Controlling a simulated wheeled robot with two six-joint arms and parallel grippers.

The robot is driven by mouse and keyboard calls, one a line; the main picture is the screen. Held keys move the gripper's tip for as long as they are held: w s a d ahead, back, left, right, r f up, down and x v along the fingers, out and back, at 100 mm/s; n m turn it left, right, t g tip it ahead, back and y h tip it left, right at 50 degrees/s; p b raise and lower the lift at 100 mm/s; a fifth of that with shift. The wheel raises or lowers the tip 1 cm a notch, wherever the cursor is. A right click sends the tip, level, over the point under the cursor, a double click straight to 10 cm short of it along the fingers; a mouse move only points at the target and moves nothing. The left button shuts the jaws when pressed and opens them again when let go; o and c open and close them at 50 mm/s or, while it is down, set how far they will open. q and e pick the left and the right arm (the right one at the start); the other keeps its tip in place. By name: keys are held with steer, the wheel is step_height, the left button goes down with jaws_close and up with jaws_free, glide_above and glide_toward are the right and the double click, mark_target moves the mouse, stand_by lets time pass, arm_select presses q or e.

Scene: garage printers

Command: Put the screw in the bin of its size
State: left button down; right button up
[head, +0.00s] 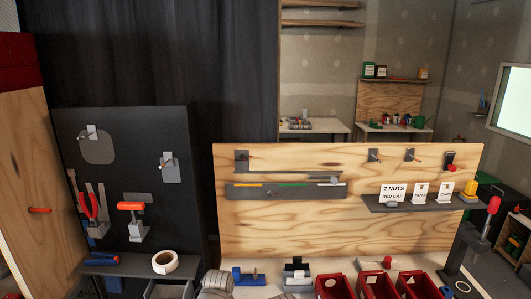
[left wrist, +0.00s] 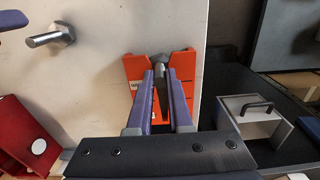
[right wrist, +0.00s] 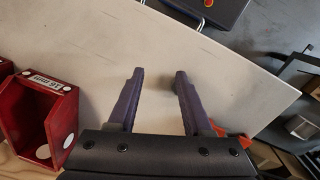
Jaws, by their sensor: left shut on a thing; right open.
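In the left wrist view my left gripper (left wrist: 160,74) is shut on a grey metal piece (left wrist: 159,60), which looks like a screw; the fingers hide most of it. It is over an orange block (left wrist: 183,66) with a small label, at the table edge. A grey hex-headed screw (left wrist: 46,39) lies on the table to the left. In the right wrist view my right gripper (right wrist: 155,74) is open above the table, with a small grey part showing by its right finger. A red bin (right wrist: 68,112) labelled 16 mm stands to its left. Neither gripper shows in the head view.
In the head view several red bins (head: 332,286) stand along the bottom, beside a blue vise-like tool (head: 246,278). A wooden board (head: 300,215) rises behind them. In the left wrist view a pale box with a black handle (left wrist: 246,127) lies beyond the table edge. The tabletop (right wrist: 225,62) is mostly clear.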

arm_select(q)
steer(key=shift+s, duration=2.5)
steer(key=shift+r, duration=0.1)
steer(key=shift+r+p, duration=2.4)
steer(key=shift+p, duration=0.1)
arm_select(e)
steer(key=shift+r, duration=2.5)
arm_select(q)
steer(key=shift+r, duration=0.1)
